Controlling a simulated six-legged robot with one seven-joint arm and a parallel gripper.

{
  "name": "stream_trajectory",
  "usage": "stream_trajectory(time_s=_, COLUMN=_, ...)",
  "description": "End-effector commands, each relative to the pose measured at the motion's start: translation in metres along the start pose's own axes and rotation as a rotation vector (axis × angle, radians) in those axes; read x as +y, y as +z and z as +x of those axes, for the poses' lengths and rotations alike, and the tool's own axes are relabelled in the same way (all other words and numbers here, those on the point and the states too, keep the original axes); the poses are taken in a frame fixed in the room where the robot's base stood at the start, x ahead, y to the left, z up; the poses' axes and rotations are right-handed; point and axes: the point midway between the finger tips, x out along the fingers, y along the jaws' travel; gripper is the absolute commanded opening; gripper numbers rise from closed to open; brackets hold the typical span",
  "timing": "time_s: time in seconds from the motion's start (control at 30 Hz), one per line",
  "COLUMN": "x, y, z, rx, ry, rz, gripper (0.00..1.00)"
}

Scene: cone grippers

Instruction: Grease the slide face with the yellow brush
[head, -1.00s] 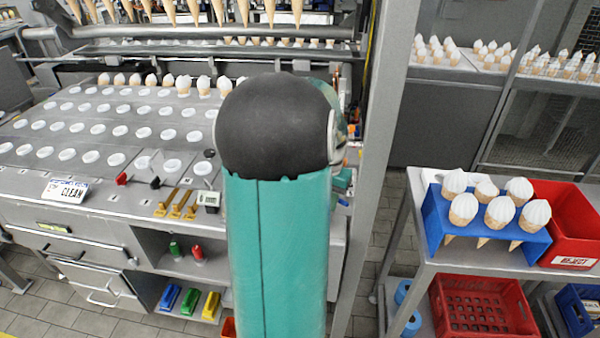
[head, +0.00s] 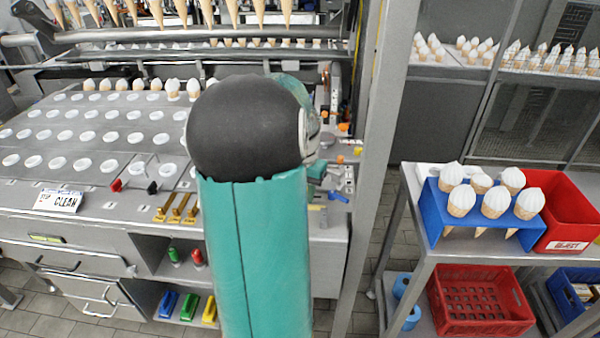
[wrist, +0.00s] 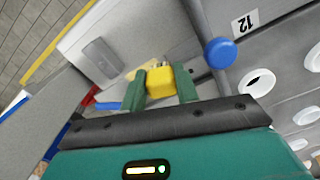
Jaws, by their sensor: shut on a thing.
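My gripper (wrist: 160,84) is shut on the yellow brush (wrist: 161,80) in the wrist view. Its two green fingers stand on either side of the yellow block. The brush's far end is small and partly hidden, so I cannot make out the bristles. Beyond it lies a pale machine surface with a grey rectangular plate (wrist: 100,58). I cannot tell for certain which surface is the slide face, or whether the brush touches anything. In the head view my own arm covers most of the gripper, and the brush cannot be made out.
A blue round knob (wrist: 220,52) is close to the right of the fingers. The tray of round holes (head: 70,135) lies left of my arm. A grey upright post (head: 368,150) stands to the right, then a cart with a blue cone rack (head: 437,215) and red bin (head: 572,215).

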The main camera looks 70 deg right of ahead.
Motion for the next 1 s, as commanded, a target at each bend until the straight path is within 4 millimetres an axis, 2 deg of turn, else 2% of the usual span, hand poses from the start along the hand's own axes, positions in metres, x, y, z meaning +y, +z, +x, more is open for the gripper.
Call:
stream_trajectory(time_s=0.6, x=-0.005, y=0.002, z=-0.055, rx=0.002, ry=-0.002, rz=-0.015, gripper=0.12)
stream_trajectory(time_s=0.8, x=-0.006, y=0.004, z=-0.064, rx=0.001, ry=-0.001, rz=-0.015, gripper=0.12)
stream_trajectory(time_s=1.0, x=-0.006, y=0.004, z=-0.065, rx=0.001, ry=-0.001, rz=-0.015, gripper=0.12)
